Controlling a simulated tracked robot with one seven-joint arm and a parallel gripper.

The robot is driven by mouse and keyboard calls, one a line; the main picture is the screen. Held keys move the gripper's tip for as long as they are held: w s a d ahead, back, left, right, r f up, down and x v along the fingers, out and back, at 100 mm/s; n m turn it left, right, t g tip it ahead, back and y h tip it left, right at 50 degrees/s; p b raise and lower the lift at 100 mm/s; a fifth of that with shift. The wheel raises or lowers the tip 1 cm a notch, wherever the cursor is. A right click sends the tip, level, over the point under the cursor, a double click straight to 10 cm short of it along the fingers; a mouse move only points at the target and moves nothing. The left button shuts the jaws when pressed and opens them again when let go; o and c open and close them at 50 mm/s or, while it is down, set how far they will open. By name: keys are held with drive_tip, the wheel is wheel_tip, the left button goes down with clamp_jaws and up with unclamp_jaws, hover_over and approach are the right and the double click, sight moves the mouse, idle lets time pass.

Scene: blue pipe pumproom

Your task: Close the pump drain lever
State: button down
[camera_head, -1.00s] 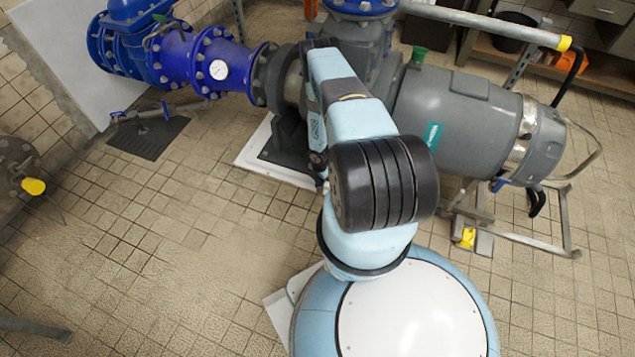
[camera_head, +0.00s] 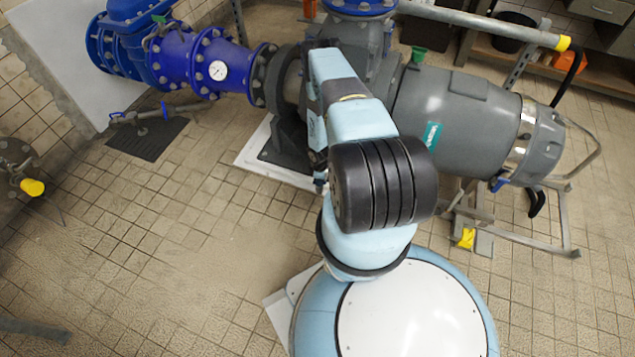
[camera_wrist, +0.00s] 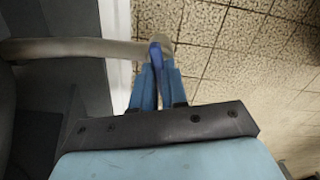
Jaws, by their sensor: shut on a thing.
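In the wrist view, my gripper (camera_wrist: 157,72) has its two blue fingers close together around a small dark-blue lever (camera_wrist: 155,52). The lever sits at the end of a pale horizontal drain pipe (camera_wrist: 80,48) that comes in from the left. The fingertips cover part of the lever, so its full angle is hard to tell. In the head view, my arm hides the gripper and the lever. The large grey pump (camera_head: 460,115) stands behind and to the right of my arm.
A blue pipe with a gauge (camera_head: 217,70) joins the pump on the left. A floor drain grate (camera_head: 148,138) lies at the left, near a yellow-handled valve (camera_head: 32,187). A metal frame (camera_head: 530,240) stands at the right.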

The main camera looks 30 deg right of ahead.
drive_tip(key=shift+s+d+m, duration=0.1)
drive_tip(key=shift+m, duration=0.75)
drive_tip(key=shift+s+d+m, duration=0.1)
drive_tip(key=shift+m, duration=0.75)
drive_tip(key=c, duration=1.2)
unclamp_jaws()
drive_tip(key=shift+a, duration=0.15)
drive_tip(key=shift+o, duration=0.2)
drive_tip(key=shift+w, duration=0.1)
wheel_tip(320, 180, up, 14)
drive_tip(key=shift+f, duration=0.15)
